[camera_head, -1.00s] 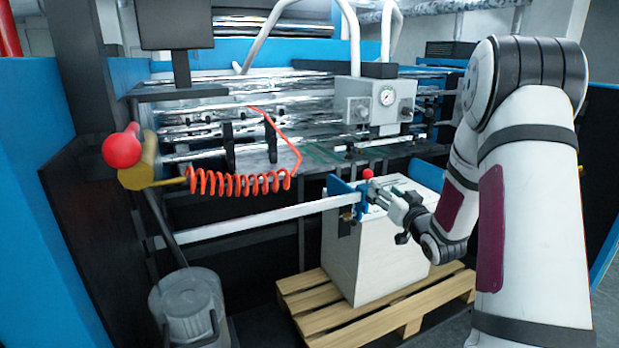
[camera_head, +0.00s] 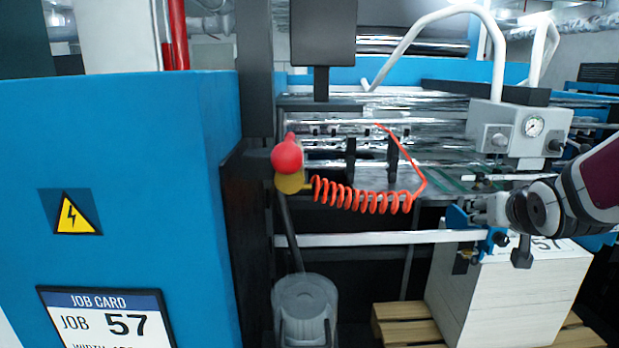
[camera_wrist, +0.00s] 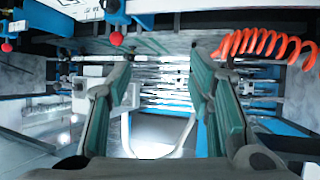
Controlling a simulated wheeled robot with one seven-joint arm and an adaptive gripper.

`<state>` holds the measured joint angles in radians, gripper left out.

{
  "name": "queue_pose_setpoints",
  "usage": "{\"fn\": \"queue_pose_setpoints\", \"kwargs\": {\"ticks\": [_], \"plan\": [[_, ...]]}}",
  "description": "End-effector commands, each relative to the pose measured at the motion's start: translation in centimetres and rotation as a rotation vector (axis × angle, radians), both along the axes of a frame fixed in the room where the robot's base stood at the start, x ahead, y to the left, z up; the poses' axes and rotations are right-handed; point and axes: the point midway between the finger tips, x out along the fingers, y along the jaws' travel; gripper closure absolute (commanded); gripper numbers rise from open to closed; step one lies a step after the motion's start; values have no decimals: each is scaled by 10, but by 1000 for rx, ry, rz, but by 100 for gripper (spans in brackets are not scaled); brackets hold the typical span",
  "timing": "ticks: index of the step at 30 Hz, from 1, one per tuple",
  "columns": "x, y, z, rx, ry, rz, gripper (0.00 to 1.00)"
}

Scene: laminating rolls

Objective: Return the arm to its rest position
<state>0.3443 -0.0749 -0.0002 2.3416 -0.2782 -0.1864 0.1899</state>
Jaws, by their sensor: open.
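My arm (camera_head: 585,190) reaches in from the right edge in the head view. My gripper (camera_head: 482,209) is in front of the white rail, close to a small blue bracket (camera_head: 457,217); I cannot tell whether they touch. In the wrist view my gripper (camera_wrist: 157,78) has its two green-padded fingers spread wide. Nothing shows held between them. Most of the arm is out of view.
A white block (camera_head: 510,300) stands on a wooden pallet (camera_head: 408,330) below my gripper. A red coiled hose (camera_head: 365,197), red knob (camera_head: 287,156) and gauge box (camera_head: 505,130) are nearby. A blue cabinet (camera_head: 130,170) with a job card (camera_head: 105,318) fills the left.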

Motion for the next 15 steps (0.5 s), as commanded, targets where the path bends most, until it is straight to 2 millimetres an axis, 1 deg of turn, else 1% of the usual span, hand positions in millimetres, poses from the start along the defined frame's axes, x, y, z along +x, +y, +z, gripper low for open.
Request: {"fn": "queue_pose_setpoints", "kwargs": {"ticks": [1,5,6,8,11,15], "plan": [[-13,14,7,2,27,8,53],[-49,42,12,14,121,23,53],[-61,51,13,21,148,28,53],[-80,65,14,29,191,42,53],[-114,87,14,47,263,69,53],[-165,116,11,73,366,121,53]]}}
